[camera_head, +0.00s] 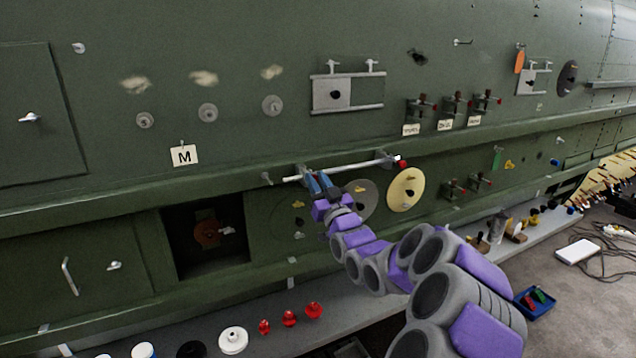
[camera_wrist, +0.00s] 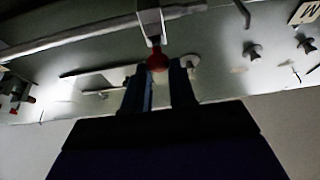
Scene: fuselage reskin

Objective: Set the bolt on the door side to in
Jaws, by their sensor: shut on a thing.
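A long pale rail (camera_head: 345,171) runs across the green fuselage, with a bracket at each end. My gripper (camera_head: 313,180) is at the left bracket, which is on the side nearer the dark square opening. In the wrist view, a red ball knob (camera_wrist: 157,61) below a metal bracket (camera_wrist: 151,20) sits between the fingertips of my gripper (camera_wrist: 160,75). The fingers are shut on this bolt knob. How far the bolt goes in is hidden. At the right bracket, another red knob (camera_head: 401,163) shows in the head view.
A grey disc (camera_head: 366,203) and a cream disc (camera_head: 406,190) are just right of my gripper. The dark opening (camera_head: 183,246) is lower left. An M label (camera_head: 184,156) is left of the rail. Red and white parts stand on the ledge (camera_head: 350,318) below.

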